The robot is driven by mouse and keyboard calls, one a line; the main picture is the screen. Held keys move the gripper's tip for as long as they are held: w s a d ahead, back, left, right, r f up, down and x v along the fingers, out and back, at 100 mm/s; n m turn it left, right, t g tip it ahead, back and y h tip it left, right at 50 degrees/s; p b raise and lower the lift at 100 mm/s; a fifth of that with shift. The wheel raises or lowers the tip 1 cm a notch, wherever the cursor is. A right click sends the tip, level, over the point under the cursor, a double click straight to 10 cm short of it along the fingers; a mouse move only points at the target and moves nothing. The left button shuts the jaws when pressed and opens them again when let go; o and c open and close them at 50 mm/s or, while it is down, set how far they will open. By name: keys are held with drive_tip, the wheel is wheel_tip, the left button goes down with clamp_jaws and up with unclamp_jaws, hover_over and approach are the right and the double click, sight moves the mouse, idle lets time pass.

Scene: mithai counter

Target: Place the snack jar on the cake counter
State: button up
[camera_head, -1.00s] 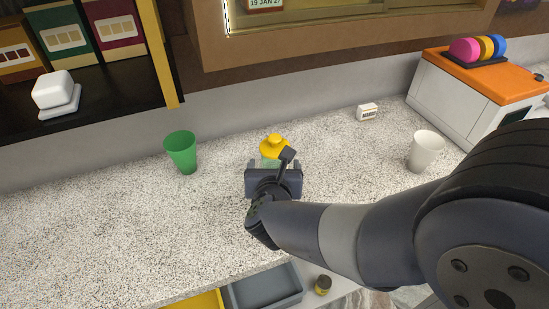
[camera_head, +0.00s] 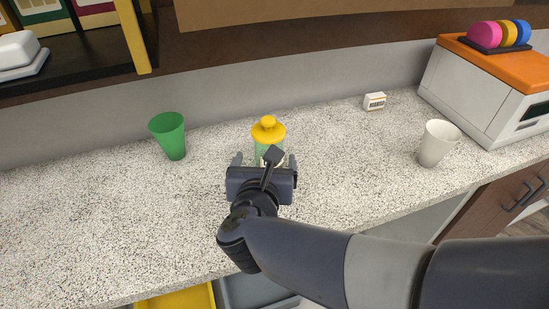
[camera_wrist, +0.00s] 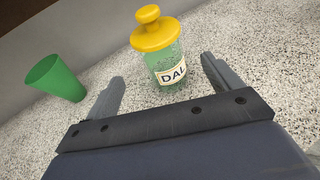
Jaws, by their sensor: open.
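A jar (camera_head: 268,142) with a yellow knobbed lid and a greenish see-through body stands upright on the speckled counter (camera_head: 80,225). In the wrist view the jar (camera_wrist: 166,66) shows a label reading "DAL", partly cut off. My gripper (camera_head: 264,165) is in front of the jar in the head view and hides its lower part. In the wrist view my gripper (camera_wrist: 163,75) is open, one finger on each side in front of the jar, with gaps between the fingers and the jar. I see nothing named as the cake counter.
A green cup (camera_head: 170,136) stands left of the jar, also in the wrist view (camera_wrist: 58,78). A white case with an orange top (camera_head: 485,85) is at the far right. The counter's left is clear.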

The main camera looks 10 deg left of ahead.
sight(269, 140)
drive_tip(key=x, duration=1)
drive_tip(key=shift+w+r+p, duration=0.15)
drive_tip(key=shift+r+p, duration=0.05)
drive_tip(key=shift+p, duration=0.2)
drive_tip(key=shift+c, duration=0.4)
drive_tip(key=shift+r, duration=0.1)
drive_tip(key=c, duration=1.4)
